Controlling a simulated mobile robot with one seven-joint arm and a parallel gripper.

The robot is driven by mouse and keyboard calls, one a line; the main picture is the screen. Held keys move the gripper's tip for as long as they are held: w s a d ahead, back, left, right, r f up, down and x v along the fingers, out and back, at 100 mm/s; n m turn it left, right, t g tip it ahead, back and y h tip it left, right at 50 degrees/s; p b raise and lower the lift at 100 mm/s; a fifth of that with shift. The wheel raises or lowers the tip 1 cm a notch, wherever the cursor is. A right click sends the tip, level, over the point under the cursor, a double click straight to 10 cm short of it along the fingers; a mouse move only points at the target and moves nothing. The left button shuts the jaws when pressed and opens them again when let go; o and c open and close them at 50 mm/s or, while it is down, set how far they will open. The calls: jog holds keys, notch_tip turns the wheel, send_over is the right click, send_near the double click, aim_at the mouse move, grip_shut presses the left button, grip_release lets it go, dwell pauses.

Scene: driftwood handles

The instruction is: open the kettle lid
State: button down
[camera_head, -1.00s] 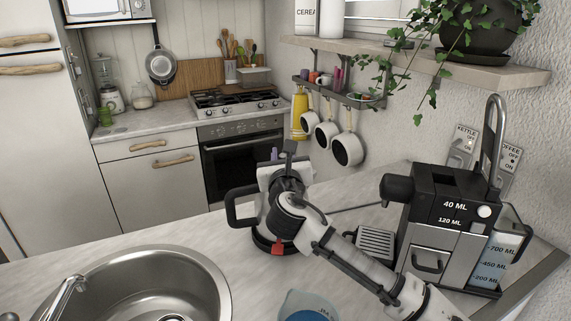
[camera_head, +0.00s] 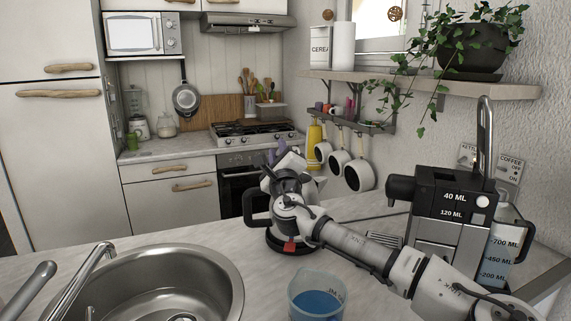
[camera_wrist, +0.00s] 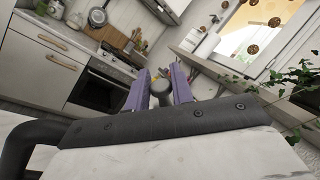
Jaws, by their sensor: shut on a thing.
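The kettle (camera_head: 250,208) stands on the counter beyond the sink, its black side handle to the left and a red switch low at the front. My wrist hides most of its body. My gripper (camera_head: 274,158) is over the kettle's top, tilted, with purple fingers. In the wrist view my gripper (camera_wrist: 160,92) is shut on a dark rounded knob (camera_wrist: 160,94), which looks like the lid's. A black curved handle (camera_wrist: 28,138) shows at left there. The lid itself is mostly hidden, so I cannot tell how far it is raised.
A cup of blue liquid (camera_head: 317,296) stands in front of my arm. The coffee machine (camera_head: 450,205) is at right, the sink (camera_head: 165,285) at left. The counter left of the kettle is clear.

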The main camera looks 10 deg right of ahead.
jog(key=shift+s+a+f+n+t+y+b, duration=0.1)
jog(key=shift+a+n+y+b, duration=0.45)
jog(key=shift+n, duration=0.6)
jog(key=shift+s+a+f+n+t+y+b, duration=0.1)
jog(key=shift+a+n+y+b, duration=0.45)
jog(key=shift+n, duration=0.65)
jog(key=shift+s+a+n+t+y+b, duration=0.1)
jog(key=shift+a+n+y+b, duration=0.3)
jog(key=shift+n+y+b, duration=0.55)
jog(key=shift+h, duration=0.25)
jog(key=c, duration=1.3)
grip_release()
jog(key=shift+o, duration=0.2)
jog(key=shift+f, duration=0.1)
jog(key=shift+s+d+f, duration=0.1)
jog(key=shift+s+f, duration=0.05)
jog(key=shift+s, duration=0.1)
jog(key=s+d+b, duration=0.1)
jog(key=s+b, duration=0.1)
jog(key=s, duration=1.2)
jog(key=shift+d+f+b, duration=0.25)
jog(key=shift+f+b, duration=0.1)
jog(key=shift+b, duration=0.05)
